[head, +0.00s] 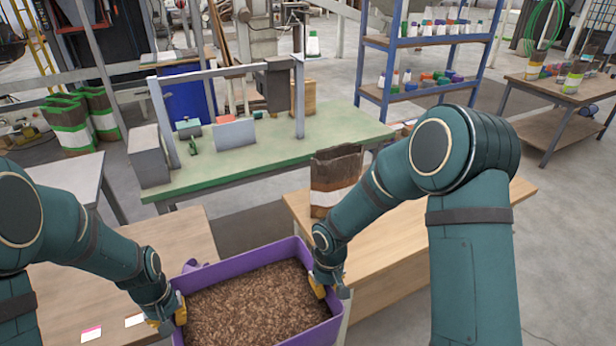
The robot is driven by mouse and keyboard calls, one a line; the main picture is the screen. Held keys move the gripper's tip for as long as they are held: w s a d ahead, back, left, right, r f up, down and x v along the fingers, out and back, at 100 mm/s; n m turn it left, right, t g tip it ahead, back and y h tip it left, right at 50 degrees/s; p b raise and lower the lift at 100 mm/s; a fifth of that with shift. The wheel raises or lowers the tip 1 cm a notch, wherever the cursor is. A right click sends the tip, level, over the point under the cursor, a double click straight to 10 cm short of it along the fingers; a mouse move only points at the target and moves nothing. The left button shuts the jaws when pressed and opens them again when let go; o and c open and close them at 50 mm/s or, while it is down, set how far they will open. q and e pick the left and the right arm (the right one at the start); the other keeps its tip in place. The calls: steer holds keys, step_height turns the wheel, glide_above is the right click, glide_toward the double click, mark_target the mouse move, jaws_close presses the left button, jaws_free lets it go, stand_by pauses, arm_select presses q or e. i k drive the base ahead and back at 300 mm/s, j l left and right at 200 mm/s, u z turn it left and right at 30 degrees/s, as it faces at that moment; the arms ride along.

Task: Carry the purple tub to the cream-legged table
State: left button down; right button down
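The purple tub (262,252) is at the bottom middle of the head view, full of brown pellets (250,308). My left gripper (172,316) is at its left wall and my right gripper (328,288) is at its right wall; both look shut on the rim, with yellow fingertips at the walls. The tub is level, between two wooden-topped tables; its underside is hidden, so I cannot tell whether anything supports it.
A wooden table (170,238) with white cards is at left; another (420,255) at right bears an open paper sack (335,175). Behind stand a green-topped bench (250,160), a grey-topped table (75,180), a blue shelf (430,42) and a far-right table (565,95).

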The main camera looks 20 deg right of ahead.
mark_target(409, 207)
steer(key=i+l, duration=0.1)
steer(key=l, duration=0.45)
steer(key=i+l, duration=0.1)
steer(key=l, duration=0.45)
steer(key=i+l, duration=0.1)
steer(key=l, duration=0.45)
steer(key=i+l, duration=0.1)
steer(key=l, duration=0.45)
steer(key=i+l, duration=0.1)
steer(key=l, duration=0.7)
steer(key=i+l, duration=0.45)
steer(key=l, duration=0.2)
